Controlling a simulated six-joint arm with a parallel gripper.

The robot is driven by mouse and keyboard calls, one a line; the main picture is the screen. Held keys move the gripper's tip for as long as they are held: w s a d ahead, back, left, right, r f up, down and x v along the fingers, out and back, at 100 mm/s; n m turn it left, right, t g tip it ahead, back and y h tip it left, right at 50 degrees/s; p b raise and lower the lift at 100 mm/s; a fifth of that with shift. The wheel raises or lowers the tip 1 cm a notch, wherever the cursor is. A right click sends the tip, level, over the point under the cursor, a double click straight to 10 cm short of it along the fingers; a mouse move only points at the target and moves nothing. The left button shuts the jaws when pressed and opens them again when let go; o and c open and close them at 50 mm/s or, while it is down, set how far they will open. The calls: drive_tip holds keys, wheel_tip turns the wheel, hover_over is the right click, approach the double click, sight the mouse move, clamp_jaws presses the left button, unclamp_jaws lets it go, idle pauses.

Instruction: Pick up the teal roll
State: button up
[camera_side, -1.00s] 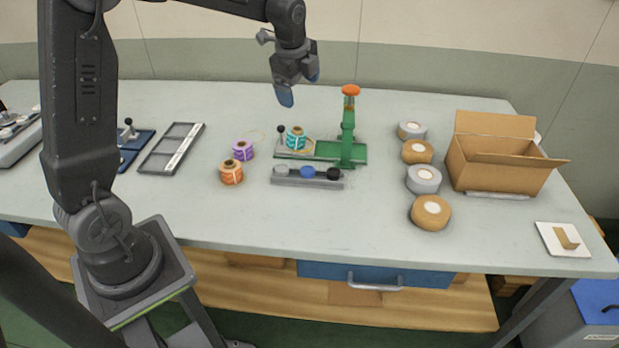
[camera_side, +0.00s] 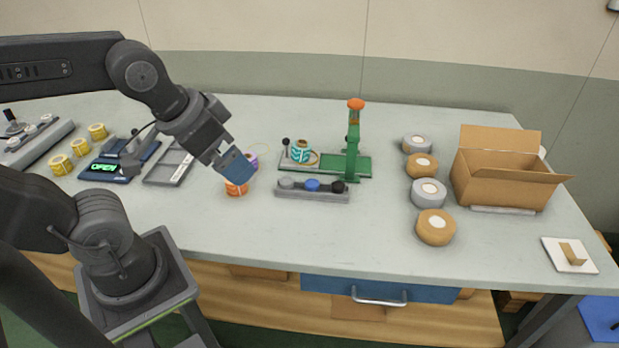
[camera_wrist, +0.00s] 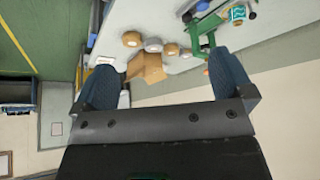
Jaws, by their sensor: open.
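The teal roll (camera_side: 301,151) stands at the left end of the green-framed machine (camera_side: 352,150), beside a small lever with a black knob. In the wrist view the teal roll (camera_wrist: 237,12) shows small at the top right. My gripper (camera_side: 240,172) is open and empty, above the table to the left of the teal roll and apart from it. Its blue fingers hide part of the purple roll (camera_side: 252,161) and of the orange roll (camera_side: 236,189). In the wrist view my gripper (camera_wrist: 165,88) shows its fingers wide apart.
A strip with grey, blue and black knobs (camera_side: 312,188) lies in front of the machine. Tan and grey tape rolls (camera_side: 429,193) stand in a row to the right, beside an open cardboard box (camera_side: 500,180). A grey tray (camera_side: 170,165) and yellow rolls (camera_side: 79,147) are at the left.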

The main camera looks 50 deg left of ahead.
drive_tip(key=shift+w, duration=0.1)
drive_tip(key=m+g, duration=0.1)
drive_tip(key=g, duration=0.4)
hover_over(301, 148)
wheel_tip(301, 148, down, 12)
drive_tip(key=shift+g+y, duration=0.3)
drive_tip(key=f, duration=0.6)
drive_tip(key=a+f, duration=0.1)
drive_tip(key=f, duration=0.1)
drive_tip(key=shift+w+f, duration=0.25)
drive_tip(key=shift+f, duration=0.15)
drive_tip(key=shift+w+a+f, duration=0.1)
drive_tip(key=shift+w+f, duration=0.05)
drive_tip(key=shift+f, duration=1.4)
drive_tip(key=shift+w+a+f, duration=0.1)
drive_tip(key=shift+f, duration=1.4)
